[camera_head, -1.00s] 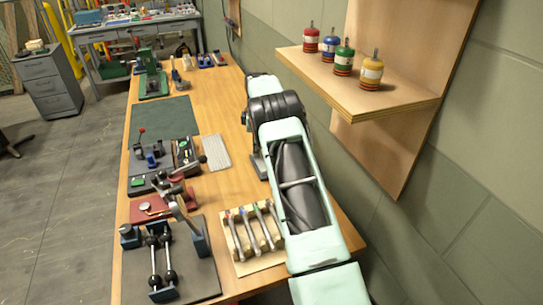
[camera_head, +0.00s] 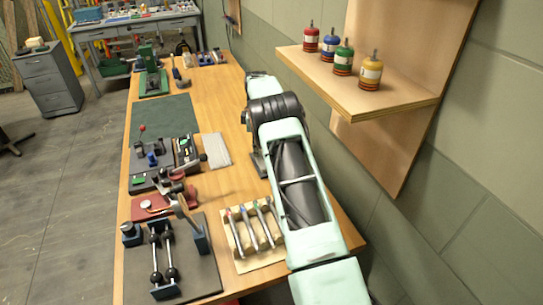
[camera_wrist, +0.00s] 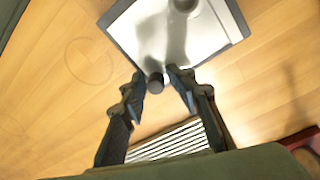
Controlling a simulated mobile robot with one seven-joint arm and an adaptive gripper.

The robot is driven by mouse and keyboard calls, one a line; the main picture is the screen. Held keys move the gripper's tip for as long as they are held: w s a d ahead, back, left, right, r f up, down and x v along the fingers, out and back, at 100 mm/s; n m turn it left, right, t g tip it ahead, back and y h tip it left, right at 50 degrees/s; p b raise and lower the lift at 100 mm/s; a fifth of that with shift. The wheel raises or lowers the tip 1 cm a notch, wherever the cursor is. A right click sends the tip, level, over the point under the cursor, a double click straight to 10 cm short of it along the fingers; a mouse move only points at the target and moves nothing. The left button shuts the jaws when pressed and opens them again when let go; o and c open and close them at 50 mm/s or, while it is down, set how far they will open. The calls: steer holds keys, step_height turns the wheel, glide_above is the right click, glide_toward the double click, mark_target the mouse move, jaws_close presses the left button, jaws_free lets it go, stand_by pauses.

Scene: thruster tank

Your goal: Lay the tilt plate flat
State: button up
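A pale plate with a dark border (camera_wrist: 205,42) lies at the top of the wrist view and seems to be the tilt plate; its slope cannot be told. A short dark knob (camera_wrist: 155,80) shows at its near edge, between my fingertips. My gripper (camera_wrist: 160,76) is open, one finger on each side of the knob; contact cannot be told. In the head view my mint arm hides the plate, and only a dark part of my gripper end shows beside the arm.
A ribbed pale panel (camera_head: 216,150) lies on the wooden bench and also shows below my fingers in the wrist view (camera_wrist: 170,140). A tool rack (camera_head: 255,233) and rod fixture (camera_head: 208,279) stand nearer. A wall shelf (camera_head: 340,82) with several canisters overhangs the right.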

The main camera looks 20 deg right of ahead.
steer(key=shift+w+r, duration=0.15)
steer(key=shift+r, duration=0.35)
steer(key=shift+d+r+p, duration=0.1)
steer(key=shift+r+p, duration=1.8)
steer(key=shift+r, duration=1.25)
